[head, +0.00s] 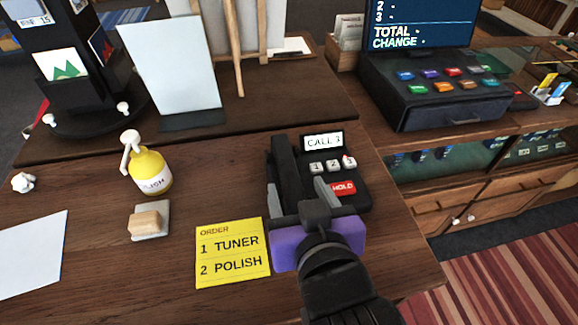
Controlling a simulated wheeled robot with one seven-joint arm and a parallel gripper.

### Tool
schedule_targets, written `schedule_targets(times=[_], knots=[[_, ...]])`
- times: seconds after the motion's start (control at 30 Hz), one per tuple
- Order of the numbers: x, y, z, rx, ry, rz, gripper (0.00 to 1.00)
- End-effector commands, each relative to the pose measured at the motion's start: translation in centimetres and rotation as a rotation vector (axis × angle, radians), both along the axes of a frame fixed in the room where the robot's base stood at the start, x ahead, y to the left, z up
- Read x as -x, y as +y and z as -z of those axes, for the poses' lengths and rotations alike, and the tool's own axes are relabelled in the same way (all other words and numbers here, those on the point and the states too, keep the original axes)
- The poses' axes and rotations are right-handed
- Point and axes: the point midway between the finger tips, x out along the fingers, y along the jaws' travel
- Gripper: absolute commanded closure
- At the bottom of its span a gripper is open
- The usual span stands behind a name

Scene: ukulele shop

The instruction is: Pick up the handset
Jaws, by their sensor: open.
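The black handset (285,160) lies lengthwise on the left side of the desk phone (361,186). My gripper (297,184), with a purple body, reaches in from the front. Its two grey fingers are apart, one toward each side of the handset's near part. The near end of the handset is partly hidden by my gripper. I cannot tell how far above the handset the fingertips are, or whether they touch it.
A yellow order note (232,252) lies left of my gripper. A yellow pump bottle (150,170) and a wooden-backed block (149,221) stand farther left. A cash register (430,85) is at the back right. The counter's right edge is close to the phone.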

Motion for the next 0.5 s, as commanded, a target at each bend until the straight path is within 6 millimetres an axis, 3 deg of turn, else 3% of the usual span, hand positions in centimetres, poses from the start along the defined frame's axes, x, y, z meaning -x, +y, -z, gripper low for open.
schedule_targets(times=[0.5], knots=[[-5.4, 1.7, 2.5, 0.000, -0.001, -0.002, 0.42]])
